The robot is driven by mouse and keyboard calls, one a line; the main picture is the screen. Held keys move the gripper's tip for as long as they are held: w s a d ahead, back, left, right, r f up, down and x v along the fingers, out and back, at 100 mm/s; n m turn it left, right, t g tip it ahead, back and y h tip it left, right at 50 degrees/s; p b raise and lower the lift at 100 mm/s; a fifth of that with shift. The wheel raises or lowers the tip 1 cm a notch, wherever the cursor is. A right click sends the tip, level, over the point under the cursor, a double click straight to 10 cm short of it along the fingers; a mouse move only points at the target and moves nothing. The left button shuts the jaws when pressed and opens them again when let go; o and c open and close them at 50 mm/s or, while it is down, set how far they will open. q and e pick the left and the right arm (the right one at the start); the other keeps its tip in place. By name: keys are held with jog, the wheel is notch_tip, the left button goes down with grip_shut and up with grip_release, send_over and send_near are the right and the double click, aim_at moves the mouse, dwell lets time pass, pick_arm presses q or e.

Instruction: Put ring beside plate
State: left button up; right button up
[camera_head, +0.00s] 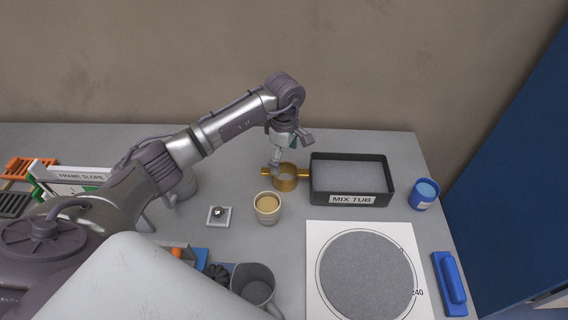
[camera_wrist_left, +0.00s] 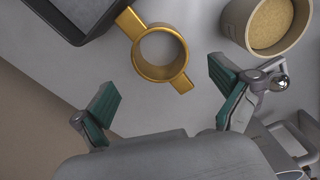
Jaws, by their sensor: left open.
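A brass-coloured ring (camera_head: 286,184) with two short side handles lies on the grey table, beside the left wall of the mix tub. In the left wrist view the ring (camera_wrist_left: 160,50) sits ahead of the fingers. My left gripper (camera_head: 281,158) is above and just behind the ring, pointing down. Its green-padded fingers (camera_wrist_left: 168,100) are open and wide apart, with nothing between them. A white square plate with a grey disc (camera_head: 318,232) lies at the front right of the table. My right gripper is not in view.
The dark mix tub (camera_head: 349,199) holds grey material. A beige cup (camera_head: 267,208) stands close in front of the ring, and a blue cup (camera_head: 424,194) right of the tub. A blue float (camera_head: 450,283) lies right of the plate. A grey jug (camera_head: 255,287) stands left of it.

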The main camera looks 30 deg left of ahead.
pick_arm(q)
notch_tip(320, 180, up, 10)
jog(key=b, duration=0.2)
jog(key=shift+f, duration=0.15)
dwell(0.4)
